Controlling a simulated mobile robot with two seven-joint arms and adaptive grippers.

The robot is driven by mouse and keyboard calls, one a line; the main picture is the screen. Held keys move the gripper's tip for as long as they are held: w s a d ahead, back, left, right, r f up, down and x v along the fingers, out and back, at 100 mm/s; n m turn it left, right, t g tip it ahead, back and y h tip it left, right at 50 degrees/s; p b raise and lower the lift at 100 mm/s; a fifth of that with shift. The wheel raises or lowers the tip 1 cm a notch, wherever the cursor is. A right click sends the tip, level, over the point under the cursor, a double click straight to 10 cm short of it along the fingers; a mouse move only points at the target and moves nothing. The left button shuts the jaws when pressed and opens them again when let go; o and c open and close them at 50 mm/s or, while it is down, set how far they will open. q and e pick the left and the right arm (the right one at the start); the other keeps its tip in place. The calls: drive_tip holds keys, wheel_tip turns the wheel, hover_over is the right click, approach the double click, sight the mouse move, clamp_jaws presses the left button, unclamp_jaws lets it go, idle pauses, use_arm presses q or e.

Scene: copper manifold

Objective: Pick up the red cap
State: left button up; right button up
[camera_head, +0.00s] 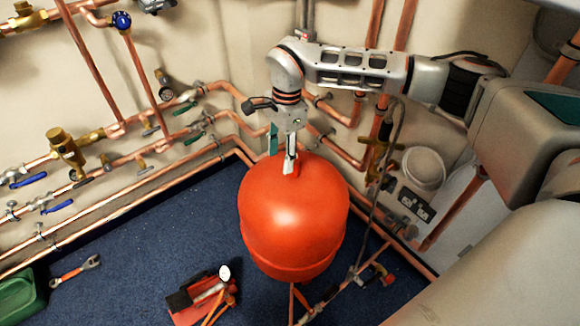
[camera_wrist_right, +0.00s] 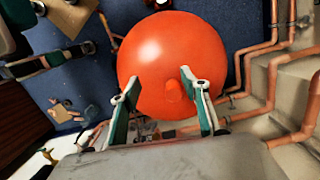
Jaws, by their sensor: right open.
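The red cap (camera_wrist_right: 174,91) is a small stub on top of the large round red tank (camera_head: 293,215). In the right wrist view the tank (camera_wrist_right: 165,50) lies beyond my fingers, and the cap appears between them, closer to the right finger. My right gripper (camera_head: 284,160) points down over the top of the tank. In the right wrist view it (camera_wrist_right: 159,76) is open with nothing held. I cannot tell whether a finger touches the cap. In the head view the fingers mostly hide the cap.
Copper pipes (camera_head: 120,158) with valves run along the walls behind and left of the tank. A red toolbox (camera_head: 190,310), a wrench (camera_head: 76,270) and a green container (camera_head: 20,298) are on the blue floor (camera_head: 120,255). Pipes and a grey meter (camera_head: 421,168) stand close on the right.

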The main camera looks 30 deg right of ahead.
drive_tip(key=shift+h, duration=0.6)
drive_tip(key=d, duration=0.1)
drive_tip(key=w+d, duration=0.1)
drive_tip(key=d, duration=0.2)
drive_tip(key=shift+w+d+r, duration=0.1)
drive_tip(key=shift+w+r, duration=0.1)
drive_tip(key=shift+r, duration=0.15)
drive_tip(key=shift+w+d+f+b, duration=0.1)
drive_tip(key=shift+d+f+b, duration=0.1)
drive_tip(key=shift+d+b, duration=0.1)
drive_tip(key=f+b, duration=0.1)
drive_tip(key=f, duration=0.2)
drive_tip(key=f+b, duration=0.1)
drive_tip(key=f, duration=0.2)
drive_tip(key=shift+d+f, duration=0.2)
drive_tip(key=shift+f, duration=0.2)
drive_tip(key=shift+f+b, duration=0.3)
drive_tip(key=shift+r, duration=0.3)
use_arm(q)
drive_tip(key=d, duration=0.2)
drive_tip(key=w+d+r+h, duration=0.1)
drive_tip(key=shift+n+t, duration=0.3)
use_arm(e)
drive_tip(key=c, duration=1)
